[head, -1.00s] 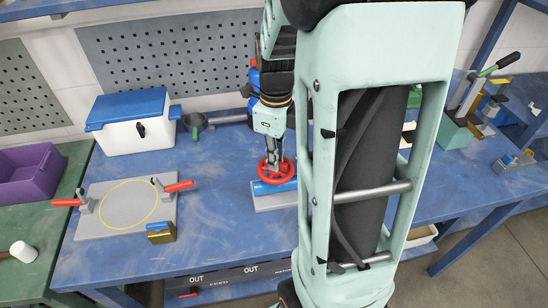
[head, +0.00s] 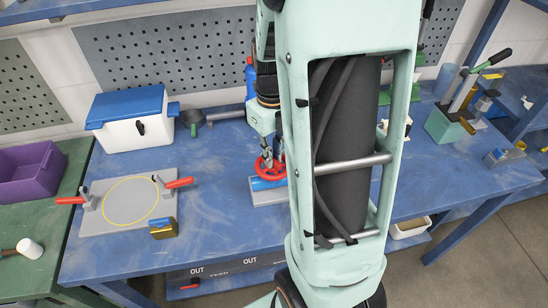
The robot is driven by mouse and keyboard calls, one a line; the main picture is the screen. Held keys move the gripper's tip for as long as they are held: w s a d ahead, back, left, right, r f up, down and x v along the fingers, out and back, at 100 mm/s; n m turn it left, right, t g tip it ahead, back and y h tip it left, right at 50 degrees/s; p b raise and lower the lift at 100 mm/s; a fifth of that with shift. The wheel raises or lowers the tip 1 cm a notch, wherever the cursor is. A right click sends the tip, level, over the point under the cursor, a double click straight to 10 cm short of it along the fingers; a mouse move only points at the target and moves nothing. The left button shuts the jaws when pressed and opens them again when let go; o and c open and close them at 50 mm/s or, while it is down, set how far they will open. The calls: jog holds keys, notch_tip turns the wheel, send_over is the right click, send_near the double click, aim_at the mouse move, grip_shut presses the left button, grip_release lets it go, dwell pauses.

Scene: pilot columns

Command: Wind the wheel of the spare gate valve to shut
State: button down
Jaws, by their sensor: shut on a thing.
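The spare gate valve has a red handwheel (head: 267,172) above a blue body (head: 262,184). It sits on a grey base plate (head: 268,197) on the blue workbench. My gripper (head: 270,157) points down at the wheel from above and is shut on it, near its upper right part. My arm hides the right side of the valve, so the exact grip on the rim is hard to see.
A grey plate (head: 90,228) with a yellow ring and two red-handled clamps lies to the left, a brass-and-grey block (head: 163,228) at its corner. A white box with a blue lid (head: 124,104) stands behind. The bench between plate and valve is clear.

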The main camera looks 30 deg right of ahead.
jog(key=shift+r+m, duration=0.1)
jog(key=shift+m, duration=0.2)
jog(key=m+p, duration=0.3)
jog(key=c, duration=1.9)
grip_release()
jog(key=shift+m, duration=0.3)
notch_tip(320, 180, up, 5)
jog(key=p, duration=0.5)
jog(key=shift+r, duration=1.4)
jog(key=shift+o, duration=0.7)
